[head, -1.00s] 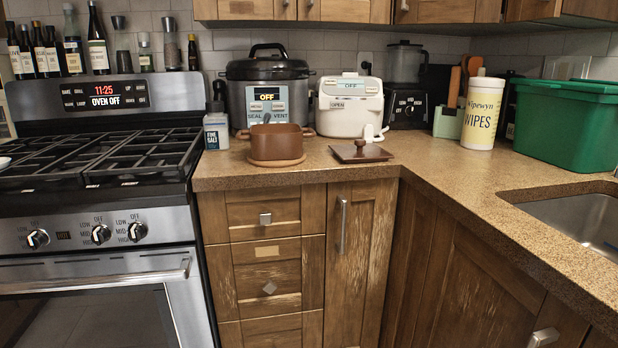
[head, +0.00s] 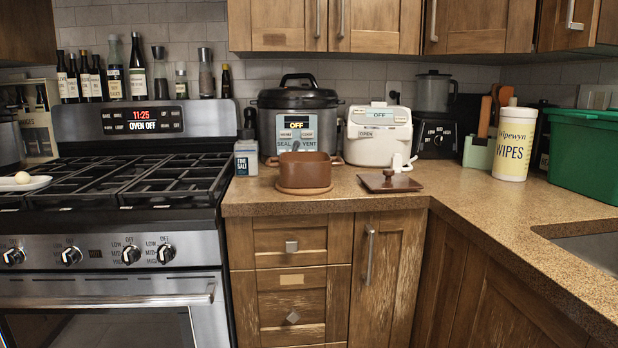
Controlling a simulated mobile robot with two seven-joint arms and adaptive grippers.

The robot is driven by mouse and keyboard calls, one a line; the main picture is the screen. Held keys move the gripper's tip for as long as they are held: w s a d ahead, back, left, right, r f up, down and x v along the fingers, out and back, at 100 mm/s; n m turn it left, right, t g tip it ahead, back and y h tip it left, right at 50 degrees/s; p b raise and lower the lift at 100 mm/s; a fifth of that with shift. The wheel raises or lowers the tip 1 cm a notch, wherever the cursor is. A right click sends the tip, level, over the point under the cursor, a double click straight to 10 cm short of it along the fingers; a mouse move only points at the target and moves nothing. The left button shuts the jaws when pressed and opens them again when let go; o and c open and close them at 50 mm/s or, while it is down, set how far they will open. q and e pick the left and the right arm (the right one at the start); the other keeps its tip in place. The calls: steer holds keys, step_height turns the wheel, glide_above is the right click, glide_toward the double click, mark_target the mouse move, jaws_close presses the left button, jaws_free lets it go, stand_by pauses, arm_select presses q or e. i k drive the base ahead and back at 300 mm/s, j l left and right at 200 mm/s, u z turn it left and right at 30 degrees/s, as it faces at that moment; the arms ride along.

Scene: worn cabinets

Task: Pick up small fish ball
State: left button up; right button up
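Neither of my grippers shows in the head view.
The black stove grates (head: 150,180) lie right of the plate. A brown pot (head: 303,168) stands on the counter (head: 455,190), with a brown lid (head: 390,182) beside it. A pressure cooker (head: 297,115), white rice cooker (head: 378,137), wipes tub (head: 514,145) and green bin (head: 590,160) line the back.

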mark_target(22, 178)
steer(key=u, duration=1.55)
steer(key=i+j+z, duration=0.1)
steer(key=j+z, duration=0.45)
steer(key=z, duration=0.3)
steer(key=j+z, duration=0.3)
steer(key=j, duration=0.9)
